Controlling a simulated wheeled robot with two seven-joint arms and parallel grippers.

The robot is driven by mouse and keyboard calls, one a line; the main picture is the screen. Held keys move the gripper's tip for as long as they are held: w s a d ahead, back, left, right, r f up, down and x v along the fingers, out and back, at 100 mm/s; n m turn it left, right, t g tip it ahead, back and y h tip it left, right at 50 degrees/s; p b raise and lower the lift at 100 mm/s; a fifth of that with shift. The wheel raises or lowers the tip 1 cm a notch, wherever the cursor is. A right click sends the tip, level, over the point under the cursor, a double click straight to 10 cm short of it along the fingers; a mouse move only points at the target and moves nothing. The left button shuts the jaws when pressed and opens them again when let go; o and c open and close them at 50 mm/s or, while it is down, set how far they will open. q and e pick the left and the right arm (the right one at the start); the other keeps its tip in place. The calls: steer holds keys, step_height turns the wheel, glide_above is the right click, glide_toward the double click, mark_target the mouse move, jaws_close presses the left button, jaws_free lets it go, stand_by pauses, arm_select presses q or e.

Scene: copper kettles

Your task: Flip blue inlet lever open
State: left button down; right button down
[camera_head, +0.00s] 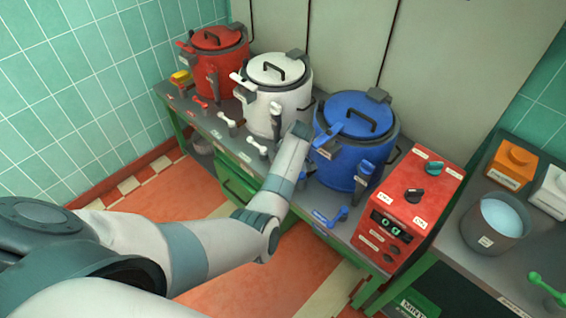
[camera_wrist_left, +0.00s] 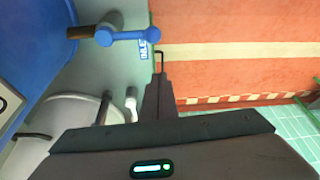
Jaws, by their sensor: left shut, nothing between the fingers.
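My right gripper is not in view.
The white kettle (camera_head: 273,90) and red kettle (camera_head: 215,60) stand to the left. A red control box (camera_head: 408,210) stands close right of the lever. A side bench holds a grey bucket (camera_head: 497,228) and an orange container (camera_head: 514,165). The floor before the bench is clear.

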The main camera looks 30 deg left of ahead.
arm_select(q)
steer(key=v, duration=0.5)
steer(key=shift+r+b, duration=0.2)
steer(key=shift+b, duration=0.2)
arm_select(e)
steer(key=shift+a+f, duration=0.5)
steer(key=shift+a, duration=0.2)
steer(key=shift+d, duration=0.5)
arm_select(q)
steer(key=shift+s, duration=0.15)
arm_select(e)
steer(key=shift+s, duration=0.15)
